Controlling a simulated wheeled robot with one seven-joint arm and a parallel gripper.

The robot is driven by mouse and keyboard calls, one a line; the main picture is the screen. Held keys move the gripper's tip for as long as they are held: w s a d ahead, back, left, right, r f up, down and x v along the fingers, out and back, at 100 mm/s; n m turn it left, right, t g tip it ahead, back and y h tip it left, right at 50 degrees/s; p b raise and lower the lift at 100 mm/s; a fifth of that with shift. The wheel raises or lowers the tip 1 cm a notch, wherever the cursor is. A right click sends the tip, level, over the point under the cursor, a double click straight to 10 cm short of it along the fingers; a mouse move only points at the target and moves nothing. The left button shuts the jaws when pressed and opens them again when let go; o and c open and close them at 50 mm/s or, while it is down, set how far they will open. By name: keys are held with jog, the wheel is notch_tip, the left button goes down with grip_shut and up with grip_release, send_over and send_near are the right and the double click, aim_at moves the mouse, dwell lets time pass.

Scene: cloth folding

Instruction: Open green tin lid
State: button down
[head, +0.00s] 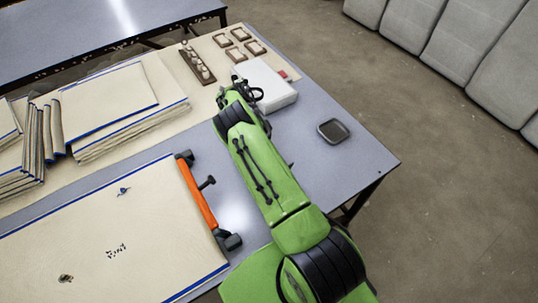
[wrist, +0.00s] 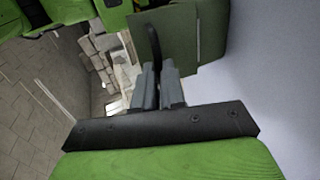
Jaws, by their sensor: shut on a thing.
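My gripper (wrist: 160,82) is shut on a thin dark curved piece (wrist: 153,42) in the wrist view. That piece stands up between the fingertips, against a flat dark green panel (wrist: 190,42) that looks like the green tin lid. I cannot tell whether the lid is raised or how it joins the tin. In the head view my gripper (head: 240,92) is at the near left edge of a pale box (head: 270,88). My arm hides part of that area, and no green tin shows clearly there.
A small dark square dish (head: 333,130) lies on the grey table (head: 350,165), right of my arm. An orange bar with black ends (head: 198,195) lies left of my arm. Folded cloths (head: 120,105) and small wooden blocks (head: 238,45) are farther left and back.

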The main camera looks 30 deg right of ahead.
dwell(0.3)
jog(key=c, duration=1.2)
grip_release()
